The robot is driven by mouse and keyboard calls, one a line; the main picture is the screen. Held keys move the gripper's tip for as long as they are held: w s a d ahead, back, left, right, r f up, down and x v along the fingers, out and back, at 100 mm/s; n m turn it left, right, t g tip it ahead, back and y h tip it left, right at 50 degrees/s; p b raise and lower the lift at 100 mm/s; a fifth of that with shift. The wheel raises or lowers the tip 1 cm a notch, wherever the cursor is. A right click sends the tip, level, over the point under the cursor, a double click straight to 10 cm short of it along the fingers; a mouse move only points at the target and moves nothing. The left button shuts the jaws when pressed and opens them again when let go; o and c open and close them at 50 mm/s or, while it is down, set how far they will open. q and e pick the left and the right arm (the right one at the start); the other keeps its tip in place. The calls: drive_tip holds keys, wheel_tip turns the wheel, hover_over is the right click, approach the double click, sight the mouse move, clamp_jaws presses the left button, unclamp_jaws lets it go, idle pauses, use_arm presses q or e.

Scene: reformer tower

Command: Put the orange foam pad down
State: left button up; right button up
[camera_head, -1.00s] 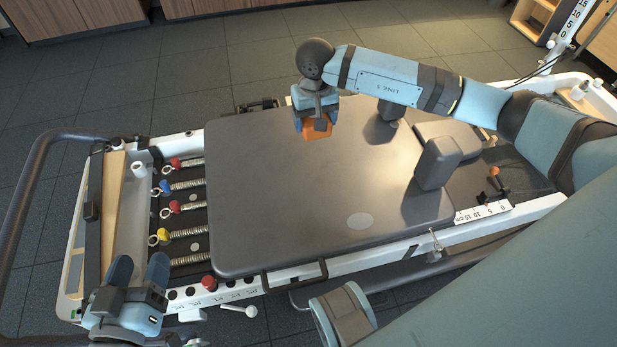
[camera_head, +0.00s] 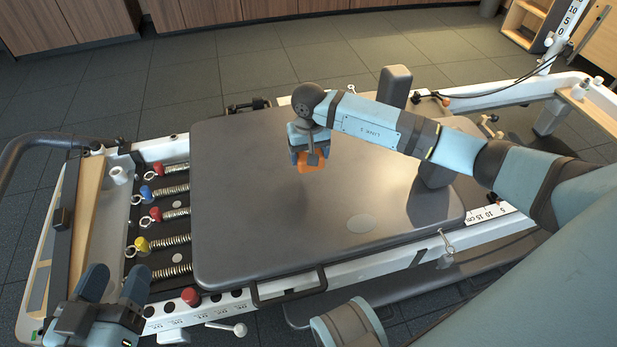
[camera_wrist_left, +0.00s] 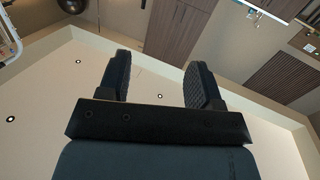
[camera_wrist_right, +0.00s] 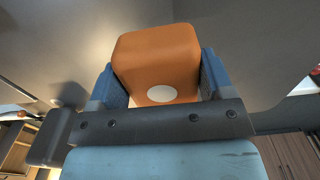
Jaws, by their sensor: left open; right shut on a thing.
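The orange foam pad (camera_head: 312,164) is between the fingers of my right gripper (camera_head: 309,158), over the grey carriage top (camera_head: 260,220). In the right wrist view the orange pad (camera_wrist_right: 158,55) fills the space between both blue fingers, with a pale round spot on its near face. Whether its far side touches the carriage cannot be told. My left gripper (camera_head: 110,285) is at the lower left of the head view, beside the reformer's near rail. In the left wrist view its fingers (camera_wrist_left: 160,80) are apart with nothing between them.
Springs with coloured ends (camera_head: 170,215) lie left of the carriage. Dark shoulder blocks (camera_head: 395,86) stand at its right end, one partly behind my right arm. A red knob (camera_head: 190,296) sits on the near rail. The carriage's middle and left are bare.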

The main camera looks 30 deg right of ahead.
sight(309, 182)
wheel_tip(309, 182, down, 3)
drive_tip(key=shift+f+b, duration=0.15)
drive_tip(key=shift+b, duration=0.2)
wheel_tip(309, 182, down, 4)
drive_tip(key=shift+f+b, duration=0.1)
drive_tip(key=shift+b, duration=0.8)
drive_tip(key=o, duration=1)
drive_tip(key=shift+f, duration=0.1)
use_arm(q)
drive_tip(key=shift+w+a+r+m+t+h, duration=0.15)
drive_tip(key=shift+w+a+m+t, duration=0.15)
drive_tip(key=shift+m, duration=0.2)
drive_tip(key=shift+w+a+m+t+h, duration=0.15)
drive_tip(key=shift+w+a+m+t, duration=0.05)
drive_tip(key=shift+w+m, duration=0.25)
